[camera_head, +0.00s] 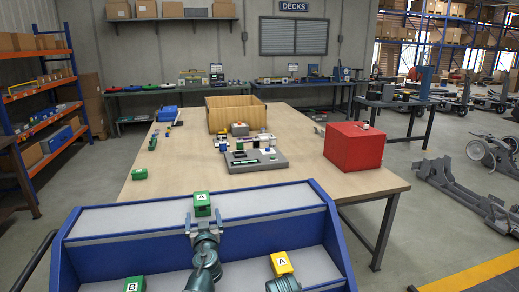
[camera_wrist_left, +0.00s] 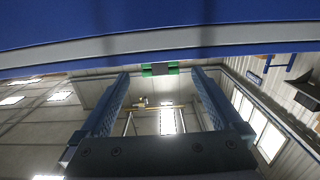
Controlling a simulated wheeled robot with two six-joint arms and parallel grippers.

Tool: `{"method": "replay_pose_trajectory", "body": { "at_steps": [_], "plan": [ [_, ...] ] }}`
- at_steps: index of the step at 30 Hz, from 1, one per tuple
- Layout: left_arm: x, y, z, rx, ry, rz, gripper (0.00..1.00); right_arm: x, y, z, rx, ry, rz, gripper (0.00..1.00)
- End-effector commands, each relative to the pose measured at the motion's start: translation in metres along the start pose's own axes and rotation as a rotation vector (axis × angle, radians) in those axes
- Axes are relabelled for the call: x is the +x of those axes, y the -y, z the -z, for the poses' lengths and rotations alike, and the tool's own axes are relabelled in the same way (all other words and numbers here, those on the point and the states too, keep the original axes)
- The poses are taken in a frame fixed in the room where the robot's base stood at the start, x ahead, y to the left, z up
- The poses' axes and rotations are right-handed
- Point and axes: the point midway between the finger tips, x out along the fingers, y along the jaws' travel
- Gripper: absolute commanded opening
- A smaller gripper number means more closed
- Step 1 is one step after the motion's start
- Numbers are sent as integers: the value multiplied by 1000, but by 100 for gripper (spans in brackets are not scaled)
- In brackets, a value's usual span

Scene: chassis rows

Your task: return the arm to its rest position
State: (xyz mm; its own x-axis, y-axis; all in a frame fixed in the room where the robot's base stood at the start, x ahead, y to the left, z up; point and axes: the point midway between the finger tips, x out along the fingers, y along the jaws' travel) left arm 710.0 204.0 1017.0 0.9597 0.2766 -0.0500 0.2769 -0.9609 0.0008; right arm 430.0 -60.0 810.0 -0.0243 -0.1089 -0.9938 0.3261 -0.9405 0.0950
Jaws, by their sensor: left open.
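My left arm comes up from the bottom of the head view. Its left gripper (camera_head: 204,222) is open, just in front of a green block marked A (camera_head: 202,198). In the left wrist view the two fingers stand well apart, and a green block (camera_wrist_left: 160,69) with a dark middle shows beyond their tips. I cannot tell if the fingers touch it. The block is at the upper shelf of a blue-edged grey rack (camera_head: 110,220). A teal part, perhaps of my right arm, shows at the bottom edge; no right jaws are visible.
A yellow block marked A (camera_head: 281,263) and a green block marked B (camera_head: 132,284) are lower on the rack. Behind is a wooden table (camera_head: 228,183) with a red box (camera_head: 354,146), a wooden crate (camera_head: 236,113) and a grey chassis plate (camera_head: 258,160).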

Motion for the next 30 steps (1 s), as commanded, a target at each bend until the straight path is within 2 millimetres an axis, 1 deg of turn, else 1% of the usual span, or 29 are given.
{"method": "replay_pose_trajectory", "body": {
  "at_steps": [1,9,12,15,17,20,22,30],
  "plan": [
    [12,-1,0,0,0,1,100,1,0,0,0,0,0,100],
    [62,-1,0,1,0,1,100,3,0,0,0,0,0,100],
    [80,-1,0,0,0,0,100,4,0,0,0,0,0,100],
    [92,-1,0,0,0,0,100,5,0,0,0,0,0,100],
    [96,0,0,0,0,0,100,5,0,0,0,0,0,100],
    [95,0,-4,0,0,-1,100,9,1,0,0,0,0,100],
    [94,0,-1,0,0,-1,100,6,1,0,0,0,0,100],
    [94,0,-2,0,0,-1,100,7,1,0,0,0,0,100]
  ]
}}
